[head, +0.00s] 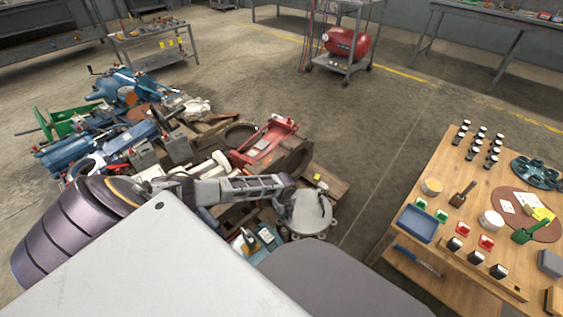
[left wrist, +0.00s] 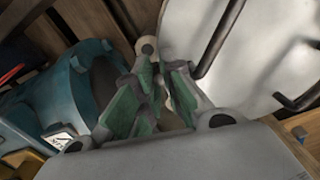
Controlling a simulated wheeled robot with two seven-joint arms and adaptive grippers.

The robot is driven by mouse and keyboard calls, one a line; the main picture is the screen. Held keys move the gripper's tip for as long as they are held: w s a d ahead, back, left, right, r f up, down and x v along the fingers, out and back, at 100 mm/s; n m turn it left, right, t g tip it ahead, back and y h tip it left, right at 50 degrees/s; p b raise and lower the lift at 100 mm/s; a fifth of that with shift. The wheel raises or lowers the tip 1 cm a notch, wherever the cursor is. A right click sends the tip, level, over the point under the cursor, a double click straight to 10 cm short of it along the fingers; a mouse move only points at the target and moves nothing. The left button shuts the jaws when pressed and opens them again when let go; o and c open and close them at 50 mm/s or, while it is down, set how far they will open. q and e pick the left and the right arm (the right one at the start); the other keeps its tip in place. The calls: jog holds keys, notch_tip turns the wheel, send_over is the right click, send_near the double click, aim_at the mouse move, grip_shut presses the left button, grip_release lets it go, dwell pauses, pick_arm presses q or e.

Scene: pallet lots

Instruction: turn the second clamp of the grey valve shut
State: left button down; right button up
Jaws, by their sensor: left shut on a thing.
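The grey valve (head: 306,213) is a round pale disc with lugs around its rim, at the near right end of the pallet pile. Its pale face (left wrist: 255,50) fills the upper right of the left wrist view, with a dark bent bar (left wrist: 222,38) and another bent bar (left wrist: 297,102) on it. My left gripper (head: 290,190) reaches the valve's rim from the left. In the left wrist view its green-padded fingers (left wrist: 160,92) are close together at the rim, shut on a clamp there. The fingers mostly hide the clamp, so its angle is unclear. My right gripper is not in view.
A blue machine part (left wrist: 60,100) lies close left of the fingers. A red jack-like part (head: 268,143) and blue machinery (head: 125,90) crowd the pallet. A wooden table (head: 450,190) with small parts stands right, with clear floor (head: 385,150) between.

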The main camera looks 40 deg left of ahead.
pick_arm(q)
jog(key=shift+w+d+m, duration=0.15)
jog(key=shift+d+m, duration=0.1)
jog(key=shift+m, duration=0.25)
jog(key=c, duration=1.5)
grip_release()
jog(key=shift+o, duration=0.2)
jog(key=shift+w+r, duration=0.1)
jog(key=shift+r, duration=0.05)
jog(key=shift+r, duration=3.85)
